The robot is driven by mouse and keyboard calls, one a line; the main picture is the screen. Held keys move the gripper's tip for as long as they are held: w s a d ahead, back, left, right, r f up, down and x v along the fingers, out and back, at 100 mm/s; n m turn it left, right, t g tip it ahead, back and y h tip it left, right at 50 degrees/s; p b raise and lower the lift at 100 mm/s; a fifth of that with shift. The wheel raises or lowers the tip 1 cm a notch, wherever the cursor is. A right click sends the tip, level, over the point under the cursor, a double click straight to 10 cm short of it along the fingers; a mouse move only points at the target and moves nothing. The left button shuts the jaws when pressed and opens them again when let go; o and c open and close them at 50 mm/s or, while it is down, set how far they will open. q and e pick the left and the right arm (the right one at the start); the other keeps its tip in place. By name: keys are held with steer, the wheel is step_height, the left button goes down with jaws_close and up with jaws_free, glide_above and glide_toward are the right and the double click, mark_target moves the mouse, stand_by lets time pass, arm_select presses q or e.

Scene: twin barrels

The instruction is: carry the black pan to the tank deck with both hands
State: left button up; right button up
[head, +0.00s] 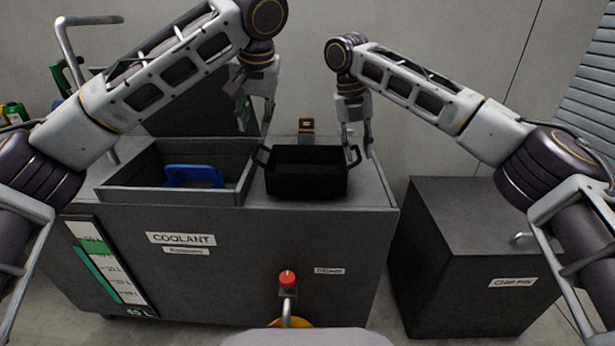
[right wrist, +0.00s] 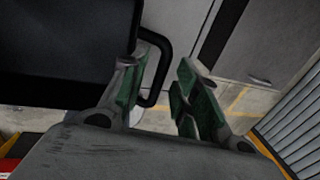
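The black pan (head: 306,184) is upright on the tank deck (head: 368,190), right of the open basin; no clear gap shows beneath it. Its looped handles stick out left and right. My left gripper (head: 257,118) is open and empty, above the pan's left handle (head: 263,156). My right gripper (head: 358,148) is open at the pan's right handle. In the right wrist view, that handle (right wrist: 164,62) shows between the spread fingers of the right gripper (right wrist: 160,92), nearer the left finger. The pan's dark wall (right wrist: 62,50) fills the upper left there.
The open basin (head: 120,190) holds a blue object (head: 193,176). A small brown block (head: 306,125) sits behind the pan. A red knob (head: 287,279) is on the tank's front. A dark chip bin (head: 480,240) stands to the right, across a floor gap.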

step_height(320, 180, up, 10)
steer(key=a, duration=0.2)
stand_by(0.8)
stand_by(0.4)
